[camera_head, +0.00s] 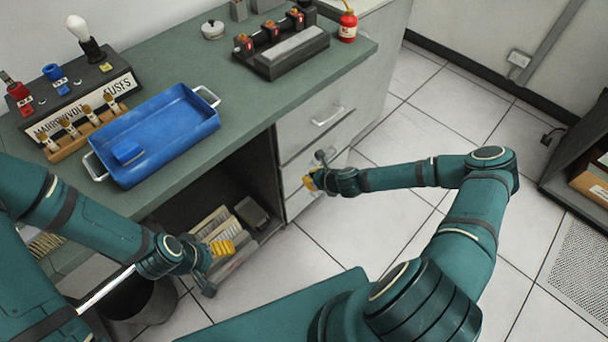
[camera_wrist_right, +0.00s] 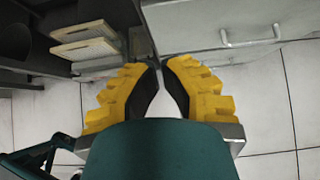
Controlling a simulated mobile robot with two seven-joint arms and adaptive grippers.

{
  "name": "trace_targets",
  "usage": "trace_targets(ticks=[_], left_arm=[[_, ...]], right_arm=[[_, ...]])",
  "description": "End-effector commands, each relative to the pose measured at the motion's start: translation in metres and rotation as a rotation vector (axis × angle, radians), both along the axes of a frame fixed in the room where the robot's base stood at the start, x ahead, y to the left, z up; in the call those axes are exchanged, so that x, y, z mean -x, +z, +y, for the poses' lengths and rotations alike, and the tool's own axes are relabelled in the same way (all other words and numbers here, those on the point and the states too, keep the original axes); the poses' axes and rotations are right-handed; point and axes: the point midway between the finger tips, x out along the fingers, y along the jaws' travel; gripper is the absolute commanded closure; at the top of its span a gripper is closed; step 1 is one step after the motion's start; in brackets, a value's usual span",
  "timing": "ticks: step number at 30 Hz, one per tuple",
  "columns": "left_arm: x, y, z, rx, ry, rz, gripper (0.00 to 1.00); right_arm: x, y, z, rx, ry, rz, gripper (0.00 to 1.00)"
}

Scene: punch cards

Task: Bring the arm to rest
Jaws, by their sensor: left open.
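My left gripper (camera_head: 219,252) is open at the lower left in the head view, beside the bench's front edge and above the floor and lower shelf. Its yellow fingers are empty. My right gripper (camera_head: 311,181) hangs in front of the drawer cabinet, with the forearm stretched level to the left from the bent elbow. In the right wrist view its two yellow fingers (camera_wrist_right: 162,75) have a narrow gap between their dark pads, with nothing in it. Whether the right gripper touches the cabinet front cannot be told.
A green bench (camera_head: 258,107) carries a blue tray (camera_head: 185,105) with a blue block, a fuse holder panel (camera_head: 85,100) and a black device (camera_head: 285,50). Drawers (camera_head: 318,125) stand below it. A dark bin (camera_head: 140,300) is on the floor. Tiled floor (camera_head: 400,215) lies open.

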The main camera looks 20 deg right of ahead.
Motion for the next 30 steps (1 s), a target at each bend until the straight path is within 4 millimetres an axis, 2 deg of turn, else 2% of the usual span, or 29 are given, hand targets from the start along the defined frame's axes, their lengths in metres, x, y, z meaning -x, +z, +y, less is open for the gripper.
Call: trace_targets(ticks=[4, 12, 14, 17, 20, 24, 27, 30], left_arm=[[0.000, 0.003, 0.000, 0.000, 0.000, 0.001, 0.27], [0.001, 0.003, 0.000, 0.000, 0.000, 0.002, 0.27], [0.001, 0.003, 0.000, 0.000, 0.000, 0.002, 0.27], [0.001, 0.003, 0.000, 0.000, -0.001, 0.002, 0.27], [0.001, 0.003, 0.000, 0.000, -0.001, 0.002, 0.27], [0.001, 0.003, 0.000, 0.000, -0.001, 0.002, 0.27], [0.000, 0.003, 0.000, 0.000, 0.000, 0.001, 0.27], [0.000, 0.003, 0.000, 0.000, 0.000, 0.001, 0.27]], right_arm=[[0.007, 0.008, -0.003, 0.001, -0.001, 0.000, 1.00], [0.008, 0.008, -0.003, 0.001, 0.001, -0.001, 1.00], [0.009, 0.009, 0.000, 0.010, 0.019, -0.002, 1.00], [0.014, 0.013, 0.020, 0.062, 0.126, -0.015, 1.00], [0.027, 0.020, 0.055, 0.173, 0.348, -0.046, 1.00], [0.061, 0.031, 0.104, 0.381, 0.757, -0.122, 1.00], [0.088, 0.041, 0.126, 0.524, 1.041, -0.188, 1.00], [0.114, 0.051, 0.138, 0.660, 1.314, -0.262, 1.00]])
